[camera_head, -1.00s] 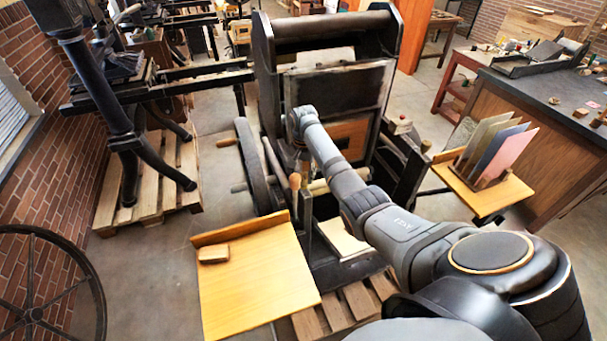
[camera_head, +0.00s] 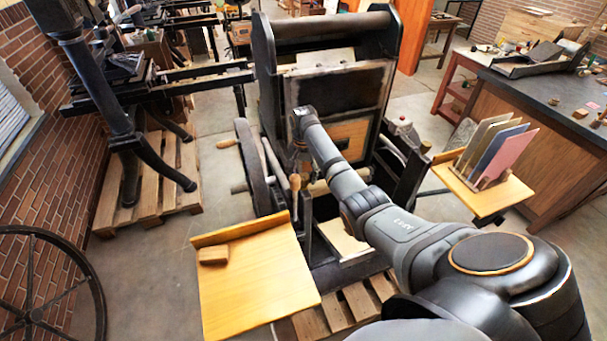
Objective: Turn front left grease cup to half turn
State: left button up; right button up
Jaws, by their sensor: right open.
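A dark hand press (camera_head: 262,75) stands in the middle of the head view. My right arm reaches from the lower right to its front. My right gripper (camera_head: 303,168) is small and dark, pointing down at the front left of the press, and is open. I cannot make out the front left grease cup; it is too small, or hidden by my wrist and gripper. I cannot tell whether the fingers touch anything. My left gripper is not in view.
A wooden-handled lever (camera_head: 295,183) stands close to my right gripper. A side wheel (camera_head: 250,165) is left of it. A yellow wooden board (camera_head: 255,282) with a small block (camera_head: 213,255) lies in front. A rack of cards (camera_head: 490,155) stands at the right.

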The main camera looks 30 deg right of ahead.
aim_at(304, 176)
notch_tip(304, 176, up, 12)
dwell(0.5)
dwell(0.4)
